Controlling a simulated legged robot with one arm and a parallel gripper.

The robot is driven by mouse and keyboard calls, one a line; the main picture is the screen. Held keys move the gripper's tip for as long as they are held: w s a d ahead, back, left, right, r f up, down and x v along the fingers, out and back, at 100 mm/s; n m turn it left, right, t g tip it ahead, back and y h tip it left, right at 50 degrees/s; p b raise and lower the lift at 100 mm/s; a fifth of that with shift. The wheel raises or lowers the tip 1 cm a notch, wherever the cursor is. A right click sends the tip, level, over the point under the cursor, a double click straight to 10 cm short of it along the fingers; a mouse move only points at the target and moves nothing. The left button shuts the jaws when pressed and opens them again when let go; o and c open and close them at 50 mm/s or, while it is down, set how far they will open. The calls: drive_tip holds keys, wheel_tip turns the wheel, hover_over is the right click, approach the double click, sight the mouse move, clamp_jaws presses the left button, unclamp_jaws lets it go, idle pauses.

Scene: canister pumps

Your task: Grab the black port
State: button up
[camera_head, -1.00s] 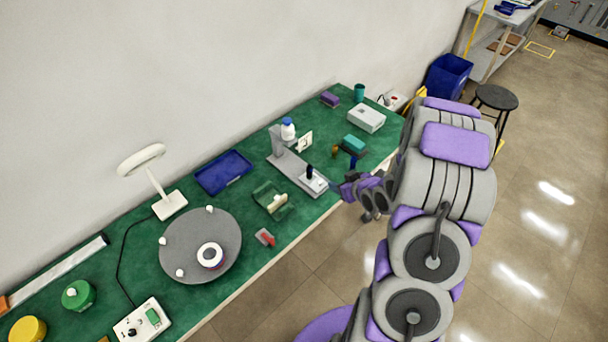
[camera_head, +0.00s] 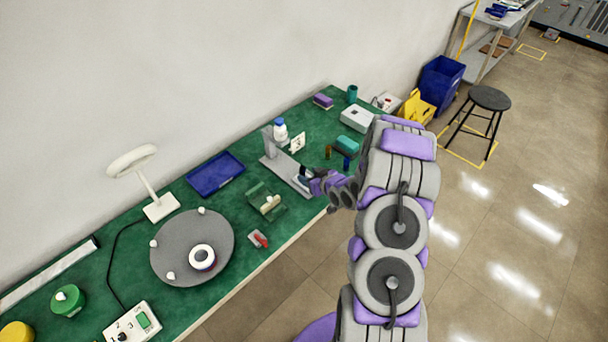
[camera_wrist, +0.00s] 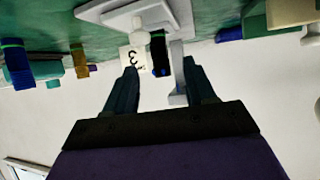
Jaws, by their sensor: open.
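The black port (camera_wrist: 160,58) is a small dark upright piece on the grey stand (camera_head: 272,163). In the wrist view it appears between the two fingers of my gripper (camera_wrist: 162,78), a little beyond their tips, with a gap on each side. My gripper is open and empty. In the head view my gripper (camera_head: 309,181) is at the right end of the stand, and its fingers partly hide the port. I cannot tell whether a finger touches it.
A white card marked 3 (camera_wrist: 133,60) and a grey post (camera_wrist: 178,75) show close to the fingers in the wrist view. A white bottle with a blue cap (camera_head: 280,130) stands by the stand. Small brown and blue cylinders (camera_head: 347,163) and a teal block (camera_head: 350,146) are nearby.

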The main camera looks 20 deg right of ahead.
sight(303, 172)
drive_tip(key=shift+w+a+f, duration=0.1)
drive_tip(key=shift+w+a, duration=0.25)
drive_tip(key=shift+a, duration=0.1)
drive_tip(key=shift+w+a+f, duration=0.1)
drive_tip(key=shift+w+f, duration=0.05)
drive_tip(key=shift+w, duration=0.1)
drive_tip(key=w+f, duration=0.1)
drive_tip(key=w+b, duration=0.1)
drive_tip(key=w+f, duration=0.1)
drive_tip(key=shift+w+d+f, duration=0.3)
drive_tip(key=shift+w, duration=0.1)
drive_tip(key=shift+r, duration=0.1)
drive_tip(key=shift+a, duration=0.2)
drive_tip(key=shift+c, duration=1.3)
drive_tip(key=shift+d, duration=0.1)
clamp_jaws()
